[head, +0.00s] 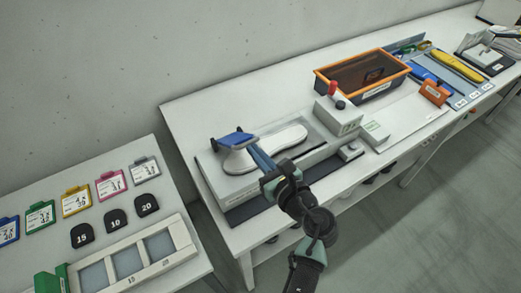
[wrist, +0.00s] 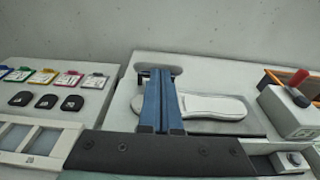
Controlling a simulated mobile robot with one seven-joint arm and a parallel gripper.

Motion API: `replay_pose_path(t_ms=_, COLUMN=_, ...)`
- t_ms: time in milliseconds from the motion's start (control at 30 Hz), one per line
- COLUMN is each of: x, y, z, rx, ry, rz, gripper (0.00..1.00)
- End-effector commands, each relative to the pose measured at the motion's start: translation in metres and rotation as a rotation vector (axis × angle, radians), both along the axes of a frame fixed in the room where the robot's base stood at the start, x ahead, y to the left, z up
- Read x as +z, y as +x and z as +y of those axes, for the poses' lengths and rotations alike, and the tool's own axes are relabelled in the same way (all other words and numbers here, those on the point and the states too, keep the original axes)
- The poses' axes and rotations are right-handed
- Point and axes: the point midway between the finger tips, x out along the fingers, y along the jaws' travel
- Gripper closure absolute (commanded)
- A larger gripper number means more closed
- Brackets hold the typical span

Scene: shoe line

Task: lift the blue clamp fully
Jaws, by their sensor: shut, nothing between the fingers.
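The blue clamp (head: 236,139) shows in the head view as a tilted blue plate above the left end of a white shoe sole (head: 278,146). The sole lies on a grey station (head: 213,178) on the table and also shows in the wrist view (wrist: 213,107). My gripper (head: 253,150) is shut and empty, with its long blue fingers pointing at the clamp from the right. In the wrist view the fingertips (wrist: 160,72) reach a grey rounded part at the sole's left end, and the fingers hide part of the sole. I cannot tell whether they touch the clamp.
A grey box with a red knob (head: 338,115) stands right of the sole. Behind it is an orange-rimmed brown bin (head: 360,90). A side table at left holds several coloured tags (head: 75,200), black number tiles (head: 115,221) and a white framed tray (head: 185,240). A wall stands behind.

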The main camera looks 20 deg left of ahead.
Motion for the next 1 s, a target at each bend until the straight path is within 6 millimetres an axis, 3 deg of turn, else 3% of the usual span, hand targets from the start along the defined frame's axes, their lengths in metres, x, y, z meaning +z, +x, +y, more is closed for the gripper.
replay_pose_path(t_ms=33, x=0.015, y=0.002, z=0.005, rx=0.005, ry=-0.026, rz=0.015, gripper=1.0)
replay_pose_path(t_ms=267, x=0.038, y=0.017, z=0.024, rx=0.005, ry=-0.035, rz=0.025, gripper=1.0)
replay_pose_path(t_ms=600, x=0.072, y=0.051, z=0.067, rx=0.006, ry=-0.035, rz=0.022, gripper=1.0)
replay_pose_path(t_ms=867, x=0.086, y=0.078, z=0.101, rx=0.005, ry=-0.036, rz=0.022, gripper=1.0)
replay_pose_path(t_ms=1000, x=0.088, y=0.083, z=0.107, rx=0.002, ry=-0.033, rz=0.026, gripper=1.0)
